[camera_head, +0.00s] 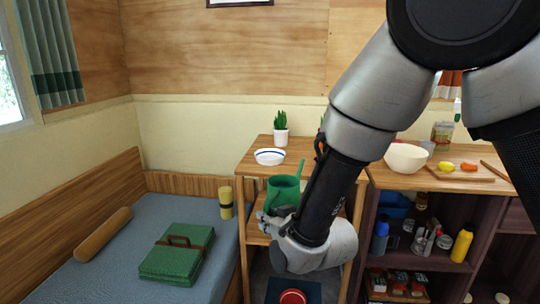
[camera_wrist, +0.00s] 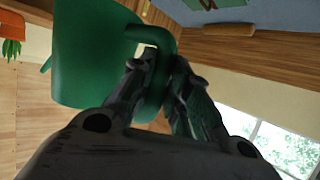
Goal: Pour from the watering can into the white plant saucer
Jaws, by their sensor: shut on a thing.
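The green watering can (camera_head: 283,191) is in front of the small wooden stand, its thin spout rising to the right. It looks roughly upright. My gripper (camera_head: 267,222) is at the can's lower left and shut on its handle. In the wrist view the can (camera_wrist: 88,55) fills the upper left, and my gripper's fingers (camera_wrist: 160,68) close around the green handle. The white saucer (camera_head: 270,158), a shallow dish with a blue band, sits on the stand's top, behind and above the can. The can's inside is hidden.
A potted plant (camera_head: 281,130) stands behind the saucer. A white bowl (camera_head: 405,158) and a cutting board (camera_head: 460,172) are on the right counter. Below are shelves with bottles. A blue bed (camera_head: 110,270) with a green case (camera_head: 176,254) lies left. My arm hides part of the stand.

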